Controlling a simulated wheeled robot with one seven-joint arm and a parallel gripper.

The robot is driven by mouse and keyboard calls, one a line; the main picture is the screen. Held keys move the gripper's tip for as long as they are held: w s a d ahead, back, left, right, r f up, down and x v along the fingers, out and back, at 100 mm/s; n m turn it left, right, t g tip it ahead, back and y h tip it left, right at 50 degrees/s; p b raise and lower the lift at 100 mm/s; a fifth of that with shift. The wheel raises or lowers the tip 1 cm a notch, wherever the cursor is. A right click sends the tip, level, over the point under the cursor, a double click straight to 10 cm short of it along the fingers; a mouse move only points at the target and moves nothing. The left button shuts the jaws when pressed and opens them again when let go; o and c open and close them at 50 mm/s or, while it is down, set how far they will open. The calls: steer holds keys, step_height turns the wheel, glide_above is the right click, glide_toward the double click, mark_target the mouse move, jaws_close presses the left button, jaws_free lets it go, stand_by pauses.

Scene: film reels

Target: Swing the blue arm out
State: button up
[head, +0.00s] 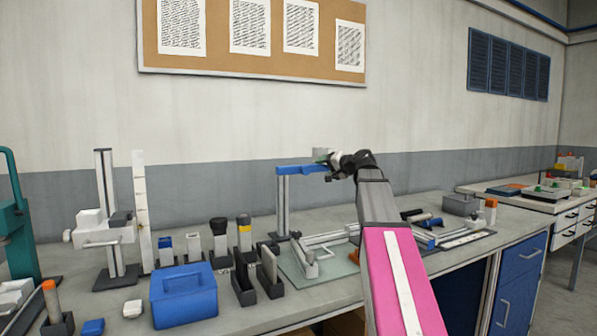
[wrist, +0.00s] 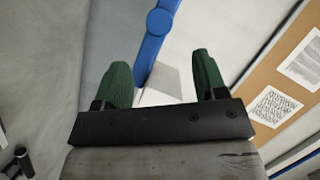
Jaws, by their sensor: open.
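The blue arm (head: 298,169) reaches level to the right from the top of a grey upright post (head: 283,206) on the bench. My gripper (head: 326,158) is at the arm's right end, small and partly hidden by my own wrist. In the wrist view, my gripper (wrist: 162,80) has its two green fingers spread wide. The blue arm (wrist: 154,45) runs down from the top edge towards the left finger, with a round blue joint along it. A pale block (wrist: 172,83) shows between the fingers. Whether either finger touches it, I cannot tell.
Below the arm lies a glass plate (head: 330,266) with a metal frame. A blue box (head: 183,298) and several dark holders stand to the left, beside a tall column stand (head: 105,215). The wall and a corkboard (head: 270,65) are behind the bench.

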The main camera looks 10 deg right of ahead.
mark_target(308, 170)
steer(key=x, duration=1)
steer(key=shift+w+a, duration=0.1)
steer(key=shift+w, duration=0.1)
steer(key=c, duration=1.1)
